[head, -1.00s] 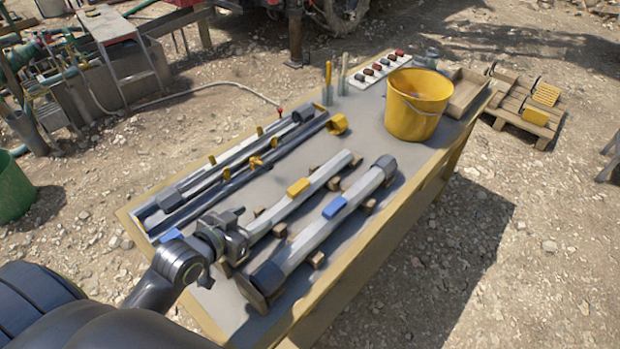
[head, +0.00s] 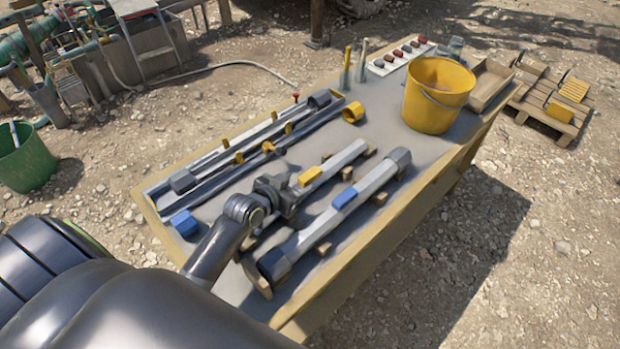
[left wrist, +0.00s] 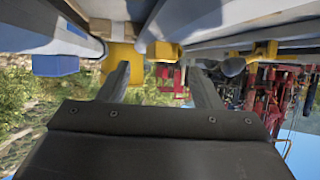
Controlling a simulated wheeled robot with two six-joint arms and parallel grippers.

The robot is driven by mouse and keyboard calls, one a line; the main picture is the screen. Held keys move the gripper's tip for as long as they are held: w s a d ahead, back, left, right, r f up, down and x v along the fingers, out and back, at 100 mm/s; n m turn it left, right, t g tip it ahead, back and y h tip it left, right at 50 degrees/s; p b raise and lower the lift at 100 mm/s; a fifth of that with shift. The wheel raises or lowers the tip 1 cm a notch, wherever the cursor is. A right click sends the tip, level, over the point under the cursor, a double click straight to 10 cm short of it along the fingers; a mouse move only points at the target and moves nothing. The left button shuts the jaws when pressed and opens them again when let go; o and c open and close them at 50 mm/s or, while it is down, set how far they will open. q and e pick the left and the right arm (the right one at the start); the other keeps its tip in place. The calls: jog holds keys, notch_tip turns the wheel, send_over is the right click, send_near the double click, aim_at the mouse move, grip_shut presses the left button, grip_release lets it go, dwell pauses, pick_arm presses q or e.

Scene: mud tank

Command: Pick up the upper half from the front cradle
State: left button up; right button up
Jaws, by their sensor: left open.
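Two long pale tubes lie side by side on wooden cradle blocks on the table, in the head view. The nearer tube (head: 372,182) has a blue marker (head: 345,198) and dark end pieces; a block of its cradle (head: 324,247) shows. The other tube (head: 343,157) has a yellow marker (head: 309,176). I cannot tell where an upper half parts from a lower one. My left gripper (head: 277,192) is at the left end of the yellow-marked tube and partly hides it. In the left wrist view its fingers (left wrist: 163,88) are apart with nothing held between them.
Dark and grey tubes with yellow fittings (head: 353,112) lie along the back. A blue block (head: 185,223) sits at the left table corner. A yellow bucket (head: 435,95), a wooden tray (head: 490,86) and a strip of coloured pieces (head: 403,54) stand at the far end.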

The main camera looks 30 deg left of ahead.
aim_at(305, 178)
pick_arm(q)
jog(key=shift+p+x, duration=0.6)
jog(key=shift+x, duration=2.2)
grip_shut()
